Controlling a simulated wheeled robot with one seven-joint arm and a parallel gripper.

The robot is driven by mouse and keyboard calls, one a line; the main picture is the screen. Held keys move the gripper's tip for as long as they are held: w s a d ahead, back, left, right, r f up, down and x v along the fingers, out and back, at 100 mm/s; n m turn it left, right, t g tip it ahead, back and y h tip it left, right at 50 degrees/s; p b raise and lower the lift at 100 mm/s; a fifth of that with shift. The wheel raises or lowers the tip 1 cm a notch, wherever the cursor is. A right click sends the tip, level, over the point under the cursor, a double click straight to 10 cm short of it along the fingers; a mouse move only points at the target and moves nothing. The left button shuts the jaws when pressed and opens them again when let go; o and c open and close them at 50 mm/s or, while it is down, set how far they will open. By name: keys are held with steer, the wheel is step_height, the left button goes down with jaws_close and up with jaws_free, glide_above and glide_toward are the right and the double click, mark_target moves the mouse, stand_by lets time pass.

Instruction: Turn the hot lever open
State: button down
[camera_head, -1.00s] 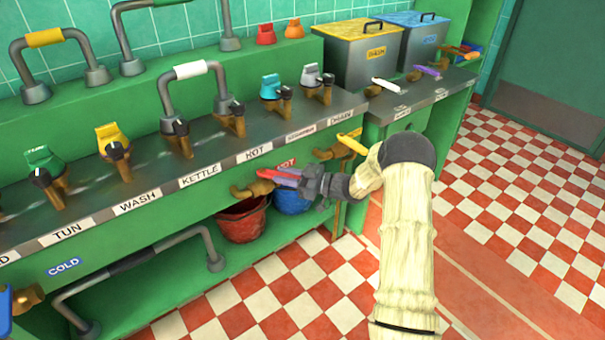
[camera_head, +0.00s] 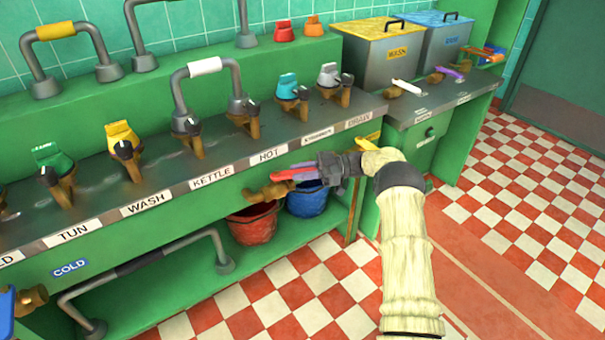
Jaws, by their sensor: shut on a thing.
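My gripper (camera_head: 318,170) has come in from the right and is shut on the lever's outer end. The fingers hide part of that end.
A red bucket (camera_head: 253,224) and a blue bucket (camera_head: 306,201) stand below the lever. A yellow lever (camera_head: 369,142) lies just right of my gripper, partly hidden by my arm. The checkered floor (camera_head: 290,295) in front is clear.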

mark_target(301, 171)
steer(key=shift+a+g, duration=0.1)
steer(key=shift+g, duration=0.3)
steer(key=c, duration=1.2)
jaws_free()
steer(key=shift+o, duration=0.2)
steer(key=shift+r, duration=0.15)
step_height(301, 171, up, 10)
steer(key=shift+f+p, duration=0.15)
steer(key=shift+p, duration=0.9)
steer(key=shift+c, duration=0.2)
